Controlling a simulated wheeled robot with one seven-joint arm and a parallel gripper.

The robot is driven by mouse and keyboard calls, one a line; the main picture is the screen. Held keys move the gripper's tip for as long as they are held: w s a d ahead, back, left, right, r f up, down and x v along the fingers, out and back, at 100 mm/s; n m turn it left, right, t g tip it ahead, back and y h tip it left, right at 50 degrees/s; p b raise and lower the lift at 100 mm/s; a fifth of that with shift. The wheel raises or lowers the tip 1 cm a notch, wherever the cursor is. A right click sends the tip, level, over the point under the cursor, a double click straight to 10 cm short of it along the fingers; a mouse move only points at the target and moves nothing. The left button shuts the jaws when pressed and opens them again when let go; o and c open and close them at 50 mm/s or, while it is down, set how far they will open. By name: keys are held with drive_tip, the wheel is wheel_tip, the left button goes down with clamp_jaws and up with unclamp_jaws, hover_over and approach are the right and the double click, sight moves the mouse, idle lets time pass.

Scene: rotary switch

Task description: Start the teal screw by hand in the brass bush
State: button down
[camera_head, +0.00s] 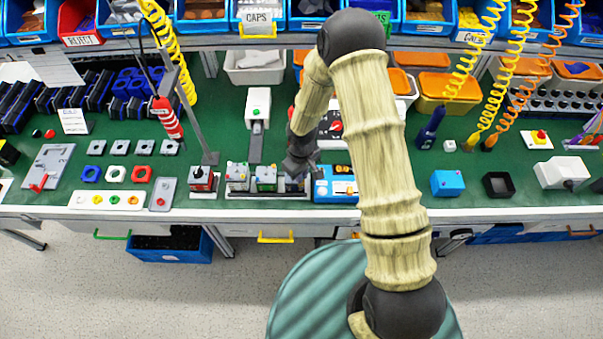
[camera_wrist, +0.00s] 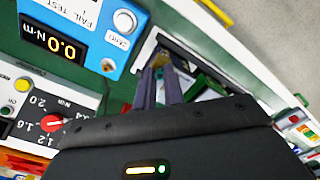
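In the wrist view, my gripper (camera_wrist: 164,72) shows two grey-purple fingers close together. A small brass-coloured part (camera_wrist: 182,64) shows just beyond the fingertips; I cannot tell whether it is the bush.
The blue tester (camera_wrist: 85,30) reading 0.0 N·m stands close beside the fingers. Two grey blocks (camera_head: 266,177) (camera_head: 237,176) sit on the rail to the left. A dial box (camera_wrist: 45,110) stands behind the tester. Green bench is clear around the blue box (camera_head: 447,184).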

drive_tip(key=shift+m, duration=0.3)
drive_tip(key=shift+m+b, duration=0.85)
drive_tip(key=shift+m, duration=0.65)
drive_tip(key=shift+m+b, duration=0.3)
drive_tip(key=shift+m, duration=0.8)
drive_tip(key=shift+f+m, duration=0.1)
drive_tip(key=shift+m, duration=0.5)
drive_tip(key=m+b, duration=0.1)
drive_tip(key=m, duration=0.3)
drive_tip(key=shift+m, duration=0.4)
drive_tip(key=shift+m, duration=0.5)
drive_tip(key=m, duration=0.4)
drive_tip(key=shift+s, duration=0.1)
